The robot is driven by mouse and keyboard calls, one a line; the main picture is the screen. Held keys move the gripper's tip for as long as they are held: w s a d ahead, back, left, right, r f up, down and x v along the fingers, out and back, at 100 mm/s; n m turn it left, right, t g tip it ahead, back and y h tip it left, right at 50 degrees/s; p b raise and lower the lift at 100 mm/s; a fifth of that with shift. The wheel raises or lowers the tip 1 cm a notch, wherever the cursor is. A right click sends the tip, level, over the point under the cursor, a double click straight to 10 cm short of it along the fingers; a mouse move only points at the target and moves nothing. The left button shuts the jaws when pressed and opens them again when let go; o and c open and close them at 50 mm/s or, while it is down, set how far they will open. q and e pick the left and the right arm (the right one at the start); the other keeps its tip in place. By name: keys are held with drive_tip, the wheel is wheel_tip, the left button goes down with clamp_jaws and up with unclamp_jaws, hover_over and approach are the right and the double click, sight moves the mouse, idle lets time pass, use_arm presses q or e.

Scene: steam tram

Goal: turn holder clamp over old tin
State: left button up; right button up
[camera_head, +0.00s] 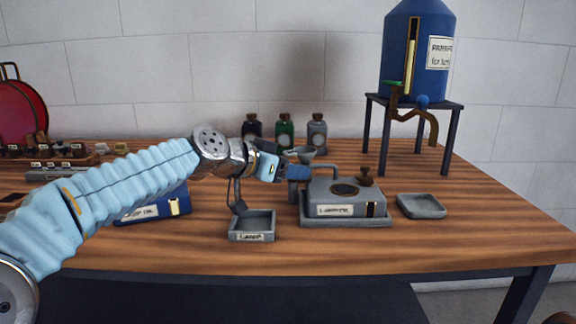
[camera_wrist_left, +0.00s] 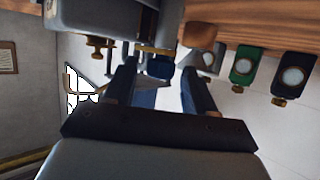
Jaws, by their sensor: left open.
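My left gripper (camera_head: 298,172) reaches in from the left, just above the table, beside a grey upright post and a small grey funnel (camera_head: 305,153). These look like the holder, but its clamp is largely hidden behind the fingers. In the left wrist view the two fingers (camera_wrist_left: 158,85) stand apart, with a small blue part (camera_wrist_left: 160,68) seen in the gap; I cannot tell what it belongs to. A grey tin (camera_head: 345,207) with a round dark opening and a brass cap stands in a grey tray, right of the gripper. A blue tin (camera_head: 150,210) is partly behind my arm. I cannot tell which is old.
A small labelled tray (camera_head: 252,228) sits in front of the gripper, and an empty grey dish (camera_head: 422,206) right of the grey tin. Several bottles (camera_head: 284,131) stand behind. A blue drum (camera_head: 420,50) with a tap stands on a metal stand (camera_head: 445,105). The table's front right is clear.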

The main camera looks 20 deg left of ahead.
use_arm(q)
clamp_jaws()
drive_tip(key=shift+s+d+n+y, duration=0.1)
drive_tip(key=shift+n+y, duration=0.2)
drive_tip(key=shift+y, duration=0.1)
unclamp_jaws()
